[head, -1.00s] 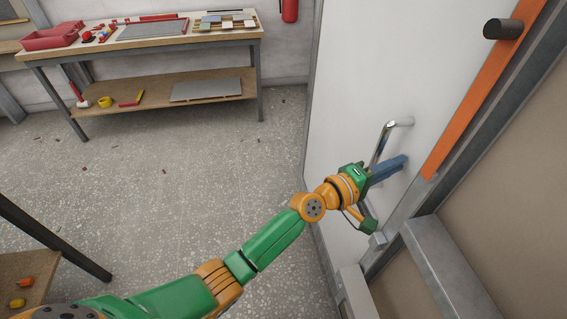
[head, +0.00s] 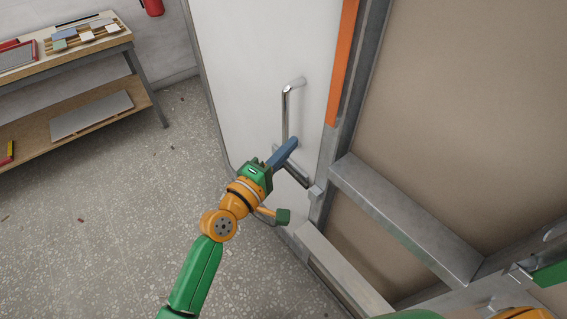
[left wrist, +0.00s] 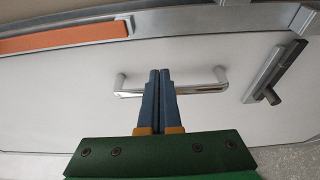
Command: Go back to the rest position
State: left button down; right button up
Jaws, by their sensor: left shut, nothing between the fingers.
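My left gripper (head: 292,146) is shut and empty, its blue fingers in front of the white door (head: 240,60) by the lower part of the chrome bar handle (head: 286,110). In the left wrist view the shut fingers of the left gripper (left wrist: 159,73) cover the middle of the chrome handle (left wrist: 208,88). I cannot tell whether they touch it. Green and orange parts of my right arm show at the lower right edge of the head view, but its fingers do not show.
A workbench (head: 70,48) with a lower shelf stands at the left. A metal beam (head: 400,215) and frame lie right of the door, with a beige panel (head: 470,110) behind. An orange strip (head: 341,65) runs along the door edge. The speckled floor (head: 110,220) at left is mostly clear.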

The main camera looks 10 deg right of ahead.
pick_arm(q)
jog(key=s+a, duration=0.2)
jog(key=s, duration=0.3)
jog(key=s+a+f+m+g+y, duration=0.1)
jog(key=s+a+f+y, duration=0.15)
jog(key=f, duration=0.65)
jog(key=s+a+f+m+g+y, duration=0.1)
jog(key=a+f+m+g+y, duration=0.2)
jog(key=f, duration=0.7)
jog(key=s+a+f+y, duration=0.2)
jog(key=a+f, duration=0.3)
jog(key=f, duration=0.4)
jog(key=s+a+f+m+g+y, duration=0.1)
jog(key=s+a+f+m+g, duration=0.1)
jog(key=s+a+f, duration=0.3)
jog(key=s+a+f+m+g+y, duration=0.2)
jog(key=s+a+f, duration=0.3)
jog(key=s, duration=0.8)
jog(key=s+a+f+m+g+y, duration=0.2)
jog(key=s+a+f, duration=0.3)
jog(key=s, duration=0.4)
jog(key=shift+s+a+f+m+g, duration=0.15)
jog(key=shift+s+f+m+g, duration=0.15)
jog(key=shift+f+m+g, duration=0.55)
pick_arm(e)
jog(key=shift+r, duration=0.3)
